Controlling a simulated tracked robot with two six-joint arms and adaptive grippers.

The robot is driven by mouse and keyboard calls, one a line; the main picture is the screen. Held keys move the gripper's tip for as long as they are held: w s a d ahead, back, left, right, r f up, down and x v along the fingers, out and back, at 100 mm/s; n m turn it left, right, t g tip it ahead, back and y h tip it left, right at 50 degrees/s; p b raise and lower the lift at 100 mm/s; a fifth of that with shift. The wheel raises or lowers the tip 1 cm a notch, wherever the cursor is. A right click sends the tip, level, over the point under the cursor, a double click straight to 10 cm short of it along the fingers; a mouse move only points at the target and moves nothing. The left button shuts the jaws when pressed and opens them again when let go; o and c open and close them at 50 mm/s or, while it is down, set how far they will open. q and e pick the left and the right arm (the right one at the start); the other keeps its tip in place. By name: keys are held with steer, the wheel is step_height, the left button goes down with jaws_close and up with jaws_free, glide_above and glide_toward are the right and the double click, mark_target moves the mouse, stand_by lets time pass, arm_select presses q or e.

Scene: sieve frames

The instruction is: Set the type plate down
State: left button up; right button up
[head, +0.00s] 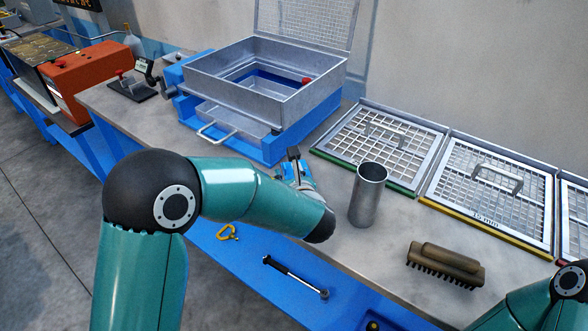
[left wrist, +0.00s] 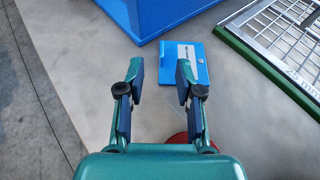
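A small blue plate with a pale metal face (left wrist: 193,50), which looks like the type plate, lies on the grey bench in the left wrist view. In the head view my left gripper (head: 289,166) is low over the bench, partly hidden by my forearm. My right gripper is out of view.
The blue sieve machine with its metal box (head: 262,80) stands behind the left gripper. Framed sieves (head: 398,178) lie to the right. A metal cup (head: 367,200) stands close to my left wrist, and a brush (head: 446,265) lies at front right.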

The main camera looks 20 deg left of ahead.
mark_target(285, 168)
arm_select(q)
steer(key=shift+p+x, duration=0.75)
steer(key=shift+x, duration=2.35)
steer(key=shift+d, duration=0.1)
jaws_close()
